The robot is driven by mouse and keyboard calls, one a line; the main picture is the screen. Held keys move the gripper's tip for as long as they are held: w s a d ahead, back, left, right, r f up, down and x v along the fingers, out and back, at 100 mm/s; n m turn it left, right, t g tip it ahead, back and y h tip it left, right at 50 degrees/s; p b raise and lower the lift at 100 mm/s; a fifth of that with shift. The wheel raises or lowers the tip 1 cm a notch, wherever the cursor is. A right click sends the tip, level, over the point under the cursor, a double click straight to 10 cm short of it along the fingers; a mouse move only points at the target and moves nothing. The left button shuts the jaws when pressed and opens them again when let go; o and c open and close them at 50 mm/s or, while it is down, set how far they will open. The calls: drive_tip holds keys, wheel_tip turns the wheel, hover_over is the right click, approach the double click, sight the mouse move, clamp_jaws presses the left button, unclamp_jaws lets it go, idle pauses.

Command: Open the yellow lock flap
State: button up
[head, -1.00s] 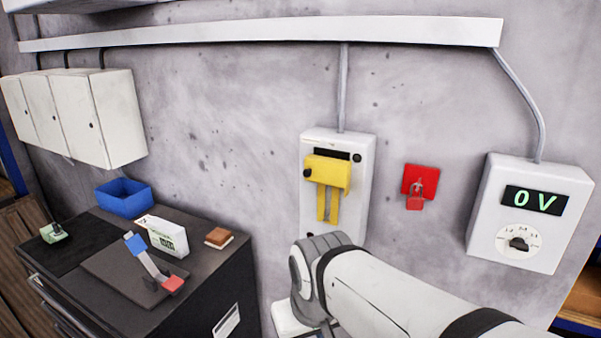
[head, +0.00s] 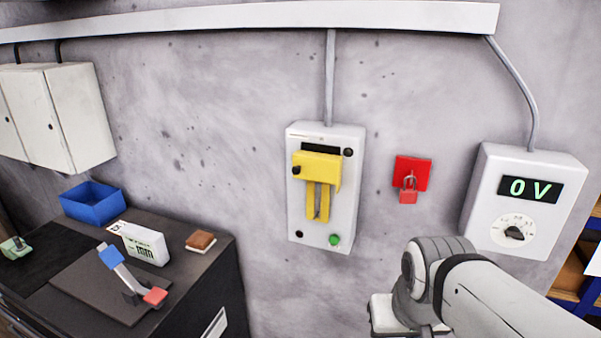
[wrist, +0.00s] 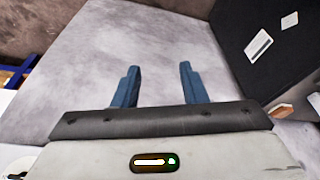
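The yellow lock flap (head: 317,171) sits on the front of a white wall box (head: 345,198), with two yellow prongs hanging down below it. A dark slot shows just above it, and a black knob is at its left side. My gripper shows in the wrist view (wrist: 158,85) with its two blue fingers apart and nothing between them. In the head view my arm is at the lower right, below the red padlock, and the fingers are out of sight there. The flap does not show in the wrist view.
A red plate with a red padlock (head: 408,195) hangs right of the box. A white meter box reading 0 V (head: 528,190) is further right. A dark cabinet (head: 205,265) at lower left carries a blue bin (head: 93,208), a lever switch (head: 125,270) and small items.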

drive_tip(key=w+r+n+h, duration=0.2)
drive_tip(key=w+n+h, duration=0.4)
drive_tip(key=n, duration=0.6)
drive_tip(key=n+t+p, duration=0.2)
drive_tip(key=n+t, duration=1.2)
drive_tip(key=n, duration=0.6)
approach(295, 171)
drive_tip(key=x, duration=0.8)
drive_tip(key=shift+s, duration=0.1)
drive_tip(key=shift+c, duration=0.2)
clamp_jaws()
